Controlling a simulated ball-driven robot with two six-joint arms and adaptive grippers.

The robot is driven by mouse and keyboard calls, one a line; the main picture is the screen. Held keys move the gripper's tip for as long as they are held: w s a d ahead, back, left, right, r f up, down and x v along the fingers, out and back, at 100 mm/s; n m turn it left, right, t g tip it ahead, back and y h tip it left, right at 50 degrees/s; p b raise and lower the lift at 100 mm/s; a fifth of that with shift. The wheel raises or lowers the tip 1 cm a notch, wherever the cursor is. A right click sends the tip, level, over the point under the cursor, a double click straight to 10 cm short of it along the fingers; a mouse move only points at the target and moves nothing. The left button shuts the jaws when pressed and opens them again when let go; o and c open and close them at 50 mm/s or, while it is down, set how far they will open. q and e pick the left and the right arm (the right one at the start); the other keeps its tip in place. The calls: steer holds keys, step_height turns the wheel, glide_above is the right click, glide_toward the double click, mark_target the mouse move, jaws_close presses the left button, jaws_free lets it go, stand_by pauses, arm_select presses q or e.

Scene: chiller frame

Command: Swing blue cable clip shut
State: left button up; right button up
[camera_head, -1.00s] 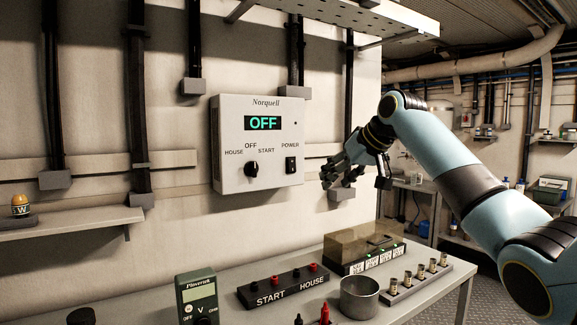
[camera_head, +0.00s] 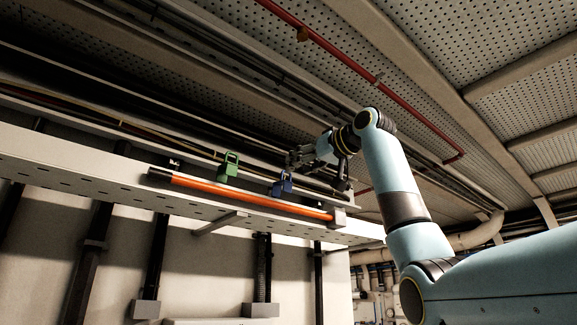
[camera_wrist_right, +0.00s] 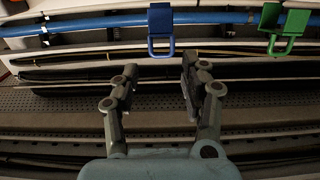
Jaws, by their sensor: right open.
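My right gripper (camera_head: 297,158) is just above and slightly right of the clip in the head view. In the right wrist view its fingers (camera_wrist_right: 158,66) are spread, with nothing between them, apart from the clip. My left gripper is out of view.
A blue pipe or cable (camera_wrist_right: 90,24) crosses the wrist view. The perforated tray (camera_head: 90,178) and ceiling with a red pipe (camera_head: 345,58) surround the arm.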

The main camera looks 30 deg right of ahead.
mark_target(282, 183)
steer(key=w, duration=0.1)
steer(key=w+p, duration=0.1)
steer(key=w, duration=0.1)
steer(key=w+p, duration=0.1)
steer(key=w, duration=0.1)
steer(key=shift+a, duration=0.25)
jaws_close()
